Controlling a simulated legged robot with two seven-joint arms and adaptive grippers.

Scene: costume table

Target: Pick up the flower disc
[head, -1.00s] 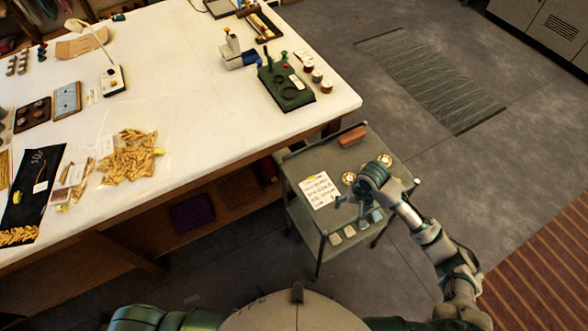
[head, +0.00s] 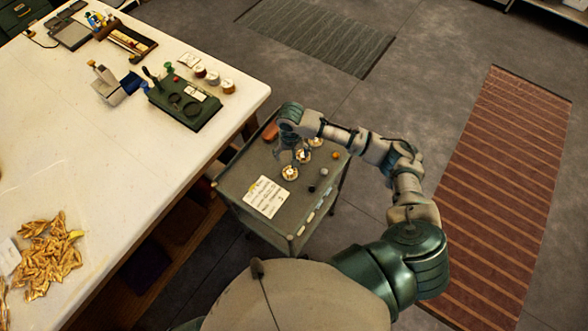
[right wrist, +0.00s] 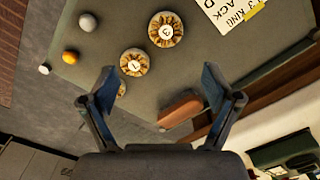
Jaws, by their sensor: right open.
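Three round discs with golden petal-like rims and pale centres lie in a row on the grey cart. In the head view they are the near disc (head: 290,172), the middle disc (head: 303,156) and the far disc (head: 316,142). The right wrist view shows one disc (right wrist: 166,29) at the top, another (right wrist: 135,62) below it, and a third (right wrist: 122,88) partly behind a finger. The centres bear dark marks. My right gripper (head: 290,153) points down above the cart beside the discs. Its fingers (right wrist: 158,82) are apart and empty. My left gripper is out of view.
The cart (head: 235,180) also holds a reddish-brown block (head: 270,131), a written card (head: 266,196) and small balls, one orange (head: 336,155). The white table (head: 110,170) stands to the left.

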